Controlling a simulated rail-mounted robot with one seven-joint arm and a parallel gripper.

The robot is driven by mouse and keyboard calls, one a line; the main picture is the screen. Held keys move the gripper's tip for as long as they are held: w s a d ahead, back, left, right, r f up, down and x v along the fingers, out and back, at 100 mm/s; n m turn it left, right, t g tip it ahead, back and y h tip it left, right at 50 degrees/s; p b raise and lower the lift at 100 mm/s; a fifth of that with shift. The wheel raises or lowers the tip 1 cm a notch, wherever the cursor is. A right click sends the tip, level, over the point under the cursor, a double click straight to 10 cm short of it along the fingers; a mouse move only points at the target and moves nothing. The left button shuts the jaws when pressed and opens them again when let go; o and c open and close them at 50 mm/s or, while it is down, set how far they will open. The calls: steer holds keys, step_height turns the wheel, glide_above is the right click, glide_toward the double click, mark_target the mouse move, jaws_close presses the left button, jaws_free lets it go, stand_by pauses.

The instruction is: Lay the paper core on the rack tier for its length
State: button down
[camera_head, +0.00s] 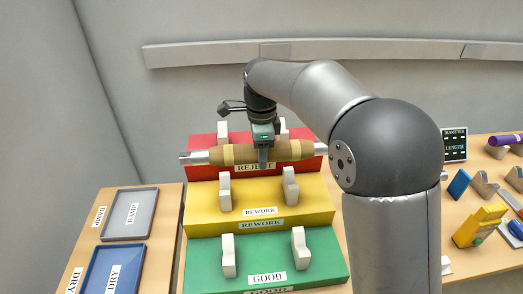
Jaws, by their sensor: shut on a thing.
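The paper core (228,155) is a tan, layered roll on a silver shaft that sticks out at both ends. My gripper (263,157) is shut on it near its middle, reaching down from above. The core lies level, left to right, in front of the red REJECT tier (201,173) in the picture. I cannot tell whether it touches that tier's white supports. The rack also has a yellow REWORK tier (254,190) and a green GOOD tier (255,255). Both show a pair of empty white supports. The core and gripper partly hide the red tier.
A grey DAMP tray (117,236) and a blue DRY tray (108,285) lie at left. At right are a DIAMETER and LENGTH display (455,145), a yellow device (479,228), a blue block (459,184) and a purple roll (507,139). My arm crosses the right side.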

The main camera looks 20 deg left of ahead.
steer(key=shift+f+b, duration=2.55)
steer(key=shift+f, duration=1.45)
steer(key=shift+f, duration=0.4)
steer(key=c, duration=0.6)
jaws_free()
steer(key=shift+o, duration=0.2)
steer(key=shift+f, duration=0.1)
step_height(320, 180, up, 18)
steer(key=shift+f+b, duration=0.2)
steer(key=shift+b, duration=0.3)
